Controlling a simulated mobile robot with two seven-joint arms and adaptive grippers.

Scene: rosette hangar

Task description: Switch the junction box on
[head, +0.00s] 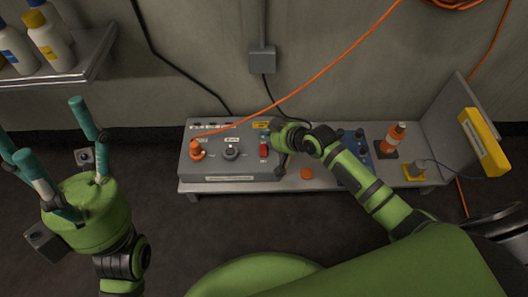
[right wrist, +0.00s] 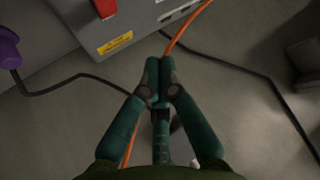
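The junction box (head: 212,165) is a grey box on a low bench below the wall. Its top carries an orange plug or knob (head: 196,150), a dark round knob (head: 231,152) with a light mark, and a red switch (head: 264,149). The red switch shows at the top edge of the right wrist view (right wrist: 105,8), beside a yellow label. My right gripper (head: 277,136) is over the box's right end, just right of the switch. Its fingers (right wrist: 160,68) are together with nothing visible between them. Contact with the box cannot be told. My left gripper (head: 42,122) is open and empty, left of the box.
A grey wall box (head: 262,59) hangs above. Right on the bench (head: 330,181) are an orange-and-white cone-like item (head: 392,139) and a yellow block (head: 414,171). Bottles stand on a shelf (head: 75,66) upper left.

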